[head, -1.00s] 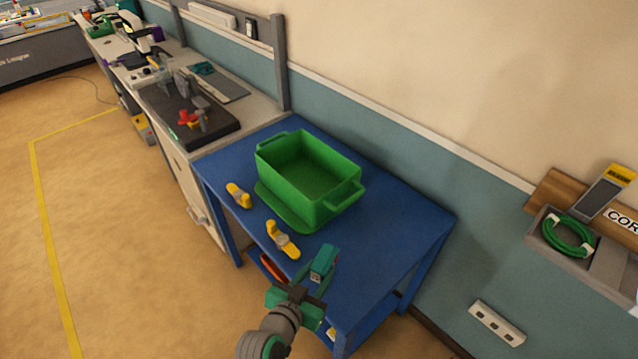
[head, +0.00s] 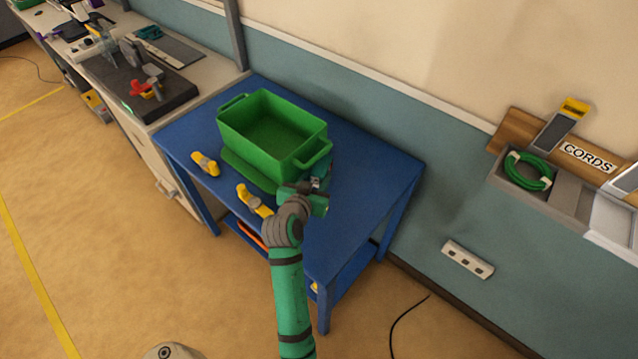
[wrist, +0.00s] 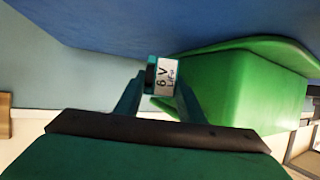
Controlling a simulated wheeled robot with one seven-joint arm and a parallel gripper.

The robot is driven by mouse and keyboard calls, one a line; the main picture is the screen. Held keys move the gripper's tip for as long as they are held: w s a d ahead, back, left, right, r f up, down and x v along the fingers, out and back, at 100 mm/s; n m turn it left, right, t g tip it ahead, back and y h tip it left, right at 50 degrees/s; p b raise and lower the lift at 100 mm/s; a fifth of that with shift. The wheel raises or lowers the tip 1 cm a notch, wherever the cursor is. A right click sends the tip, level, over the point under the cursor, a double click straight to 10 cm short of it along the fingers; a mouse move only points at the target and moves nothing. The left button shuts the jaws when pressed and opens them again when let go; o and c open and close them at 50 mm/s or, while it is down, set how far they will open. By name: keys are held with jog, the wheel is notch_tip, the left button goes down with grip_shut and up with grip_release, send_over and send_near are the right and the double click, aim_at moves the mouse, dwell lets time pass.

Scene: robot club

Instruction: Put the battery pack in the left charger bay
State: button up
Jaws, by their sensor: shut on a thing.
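The battery pack (wrist: 165,77) is a small block with a white label reading "6 V" and smaller letters. In the wrist view it sits between the two teal fingers of my gripper (wrist: 161,88), which is shut on it. In the head view my gripper (head: 318,184) is over the blue table, close to the right end of the green bin. The pack cannot be made out there, hidden by my wrist and gripper. I cannot identify a charger or its left bay in either view.
The green bin (head: 235,135) stands on the blue table (head: 372,170), with two yellow-and-grey parts (head: 205,163) (head: 250,199) in front. The table's right side is clear. A wall shelf (head: 541,199) with a green cord and a power strip (head: 467,260) are at right.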

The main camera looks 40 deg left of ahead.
aim_at(317, 186)
jog(key=shift+w+a+r, duration=0.1)
jog(key=shift+w+a, duration=0.05)
jog(key=shift+w, duration=0.1)
jog(key=shift+w+f, duration=0.1)
jog(key=shift+f, duration=1.65)
jog(key=shift+f, duration=0.2)
jog(key=o, duration=1.3)
